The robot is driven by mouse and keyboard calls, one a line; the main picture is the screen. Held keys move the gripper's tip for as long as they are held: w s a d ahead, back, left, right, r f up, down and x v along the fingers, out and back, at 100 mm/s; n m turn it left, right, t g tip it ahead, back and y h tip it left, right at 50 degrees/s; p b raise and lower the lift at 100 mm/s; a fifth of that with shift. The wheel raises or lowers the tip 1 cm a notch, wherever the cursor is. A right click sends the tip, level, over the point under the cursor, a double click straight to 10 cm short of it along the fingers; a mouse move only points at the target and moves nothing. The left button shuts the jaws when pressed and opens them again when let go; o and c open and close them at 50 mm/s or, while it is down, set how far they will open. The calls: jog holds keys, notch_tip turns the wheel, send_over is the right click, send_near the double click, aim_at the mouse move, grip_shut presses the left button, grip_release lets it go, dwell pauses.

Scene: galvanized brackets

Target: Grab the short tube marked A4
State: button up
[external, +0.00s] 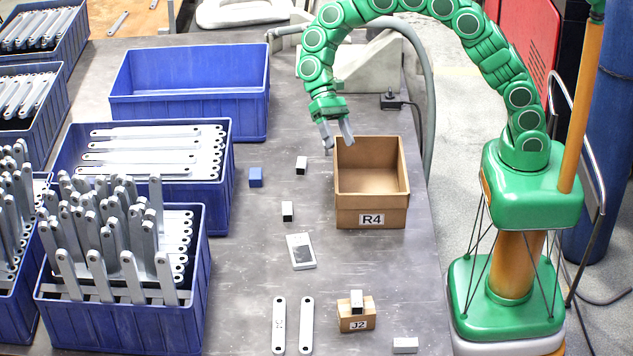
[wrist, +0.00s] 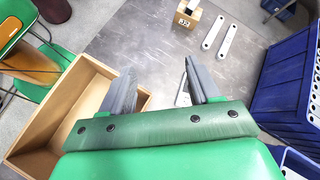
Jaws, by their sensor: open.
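No A4 mark can be read in either view. Small short pieces with black ends stand on the table: one (external: 302,165) left of my gripper, another (external: 287,211) lower down, and a third (external: 357,302) on top of the J2 block (external: 357,322). Which of them is the A4 tube, I cannot tell. My gripper (external: 338,144) is open and empty, above the far left edge of the open R4 box (external: 370,218). In the wrist view my gripper's two fingers (wrist: 160,68) stand apart, with a pale piece partly hidden near the right finger.
A small blue block (external: 256,177), a flat grey block (external: 301,251) and a pale block (external: 405,345) lie on the table. Two flat brackets (external: 279,325) lie near the front. The table's middle has free room.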

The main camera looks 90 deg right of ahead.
jog(key=w+d+f+m+t+y, duration=0.1)
jog(key=w+d+f+m+y, duration=0.3)
jog(key=w+f, duration=0.8)
jog(key=m+t, duration=0.2)
jog(key=m, duration=0.2)
send_near(287, 206)
jog(key=x, duration=0.3)
jog(key=shift+w+a+r, duration=0.2)
jog(key=shift+w+a, duration=0.05)
jog(key=shift+a, duration=0.05)
jog(key=shift+f, duration=0.15)
jog(key=shift+x, duration=1.2)
jog(key=shift+s+x, duration=0.15)
jog(key=shift+x, duration=1.15)
jog(key=shift+s+x, duration=0.15)
jog(key=shift+x, duration=1.2)
jog(key=shift+f, duration=0.1)
jog(key=shift+d, duration=0.1)
jog(key=shift+c, duration=0.2)
jog(key=c, duration=1)
jog(key=shift+c, duration=0.2)
